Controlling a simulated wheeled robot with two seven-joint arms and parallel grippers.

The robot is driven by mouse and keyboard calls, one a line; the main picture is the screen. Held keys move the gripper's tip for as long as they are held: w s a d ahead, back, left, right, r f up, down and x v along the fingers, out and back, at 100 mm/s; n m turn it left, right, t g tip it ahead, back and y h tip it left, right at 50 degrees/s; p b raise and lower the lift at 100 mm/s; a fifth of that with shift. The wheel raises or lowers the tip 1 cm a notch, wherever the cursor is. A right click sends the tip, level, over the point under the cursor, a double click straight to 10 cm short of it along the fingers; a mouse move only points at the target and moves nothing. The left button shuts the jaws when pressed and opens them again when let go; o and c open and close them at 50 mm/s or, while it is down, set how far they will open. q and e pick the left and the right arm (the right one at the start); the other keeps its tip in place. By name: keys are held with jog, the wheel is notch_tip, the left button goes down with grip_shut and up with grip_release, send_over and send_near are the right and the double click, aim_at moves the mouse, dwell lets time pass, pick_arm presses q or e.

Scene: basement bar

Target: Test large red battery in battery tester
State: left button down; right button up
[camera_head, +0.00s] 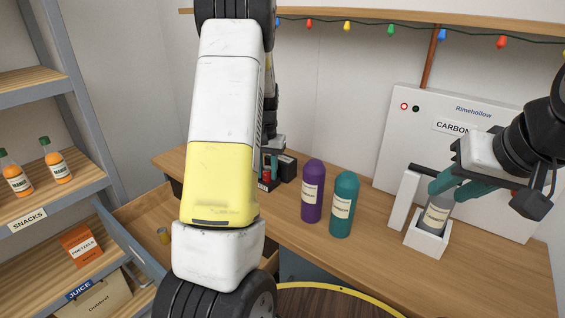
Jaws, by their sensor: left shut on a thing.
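My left arm reaches down the middle of the view and partly hides its own gripper. My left gripper (269,161), with teal fingers, is at the back left of the counter. It is shut on a small red thing (273,163), which looks like the red battery but is mostly hidden. A small black device (287,167), which may be the battery tester, stands right beside it. My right gripper (454,188) has its teal fingers at the top of a grey bottle (437,214) standing in the white carbonator holder. Whether they grip it is unclear.
A purple bottle (312,190) and a teal bottle (343,204) stand on the wooden counter (375,260). The white carbonator panel (400,130) is behind. Snack shelves (85,165) are far left.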

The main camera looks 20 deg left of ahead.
pick_arm(q)
jog(key=shift+s+f, duration=0.2)
jog(key=shift+f, duration=0.3)
jog(key=c, duration=1)
grip_release()
jog(key=r, duration=0.7)
jog(key=shift+w+r, duration=0.2)
jog(key=shift+r, duration=0.7)
